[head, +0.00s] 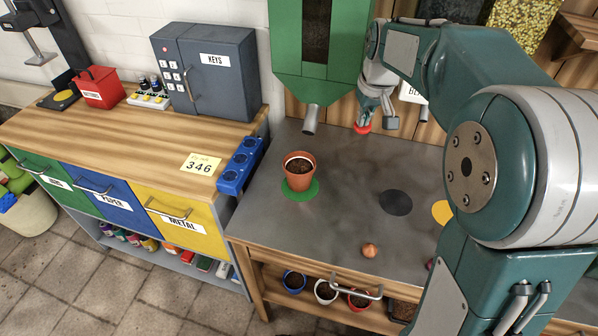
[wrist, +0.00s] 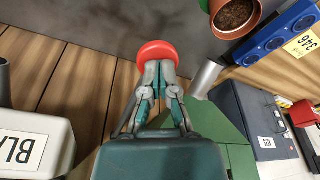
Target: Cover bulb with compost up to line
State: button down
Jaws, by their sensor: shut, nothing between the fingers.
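A terracotta pot (head: 298,178) stands upright on a green disc on the grey bench, with dark compost (head: 299,166) inside and a pale line around its inner wall. It also shows at the top of the wrist view (wrist: 238,32). No bulb is visible inside it. A brown bulb (head: 370,250) lies near the bench's front edge. The green hopper (head: 322,75) has a metal spout (head: 311,119) behind and above the pot. My gripper (wrist: 160,66) is shut and empty, its tips at a round red knob (wrist: 157,50); I cannot tell whether they touch.
A dark disc (head: 395,202) and a partly hidden yellow disc (head: 441,211) lie on the bench. A blue holder (head: 239,166) is at its left edge. Several small pots sit on the shelf below.

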jog(key=shift+r, duration=3.4)
notch_tip(320, 180, up, 6)
jog(key=s+f+m+t, duration=0.1)
jog(key=s+f, duration=0.4)
jog(key=s, duration=0.8)
jog(key=s+f+m+t, duration=0.1)
jog(key=s+f, duration=0.5)
jog(key=s, duration=0.8)
jog(key=shift+s+f+t, duration=0.2)
jog(key=shift+s+t, duration=0.05)
jog(key=shift+t, duration=0.45)
